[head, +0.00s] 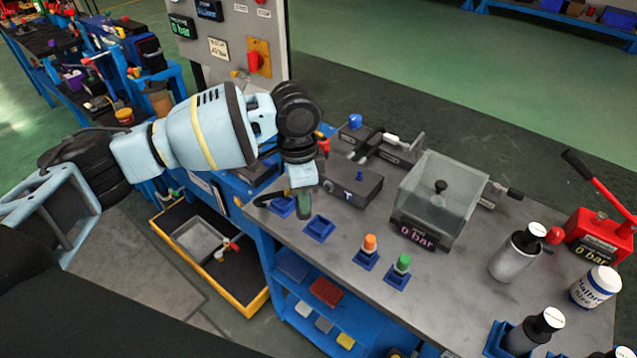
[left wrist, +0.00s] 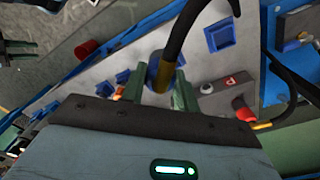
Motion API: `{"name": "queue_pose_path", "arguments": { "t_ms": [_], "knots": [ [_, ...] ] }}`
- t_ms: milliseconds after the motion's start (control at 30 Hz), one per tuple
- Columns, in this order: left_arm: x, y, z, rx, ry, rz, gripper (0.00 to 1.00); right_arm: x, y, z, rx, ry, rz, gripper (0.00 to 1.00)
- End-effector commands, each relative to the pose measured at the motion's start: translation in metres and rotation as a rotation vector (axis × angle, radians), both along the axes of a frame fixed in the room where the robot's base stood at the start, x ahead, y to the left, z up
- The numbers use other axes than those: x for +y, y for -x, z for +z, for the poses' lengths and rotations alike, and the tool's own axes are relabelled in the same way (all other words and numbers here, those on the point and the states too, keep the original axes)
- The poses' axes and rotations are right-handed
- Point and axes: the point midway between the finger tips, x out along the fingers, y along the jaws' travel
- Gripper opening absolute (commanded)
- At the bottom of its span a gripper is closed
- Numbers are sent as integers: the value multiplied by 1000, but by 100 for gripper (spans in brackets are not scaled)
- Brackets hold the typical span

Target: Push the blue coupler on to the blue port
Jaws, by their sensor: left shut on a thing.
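My left gripper (head: 304,190) is above the left part of the grey bench top, with its fingers pointing down. In the left wrist view its green fingers (left wrist: 160,92) are shut around the end of a black hose with a brass sleeve. A blue part, which I take as the blue coupler (left wrist: 153,72), shows between them, mostly hidden. A small blue port (head: 359,175) stands up from the dark block marked T, to the right of the gripper and apart from it. My right gripper is not in view.
Empty blue square holders (head: 319,228) lie near the bench's front left edge. Orange (head: 369,243) and green (head: 403,263) capped pieces stand in others. A clear-walled box (head: 440,195) stands right of the T block.

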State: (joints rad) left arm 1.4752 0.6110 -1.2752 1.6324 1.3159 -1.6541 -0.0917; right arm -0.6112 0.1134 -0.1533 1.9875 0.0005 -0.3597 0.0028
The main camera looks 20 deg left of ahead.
Motion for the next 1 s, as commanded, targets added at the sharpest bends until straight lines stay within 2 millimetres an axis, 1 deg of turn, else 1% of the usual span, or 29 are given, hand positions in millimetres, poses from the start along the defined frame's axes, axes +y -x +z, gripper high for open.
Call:
{"name": "queue_pose_path", "arguments": {
  "t_ms": [100, 400, 600, 800, 1000],
  "knots": [
    [7, 13, 14, 3, -1, 193, 5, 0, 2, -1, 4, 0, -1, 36],
    [23, 51, 42, 11, -15, 687, 5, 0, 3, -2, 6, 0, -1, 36],
    [32, 70, 55, 9, -27, 937, 5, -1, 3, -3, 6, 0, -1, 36],
    [36, 79, 60, 8, -31, 1048, 5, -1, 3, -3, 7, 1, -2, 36],
    [36, 80, 60, 8, -32, 1062, 5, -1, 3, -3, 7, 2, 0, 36]
  ]
}}
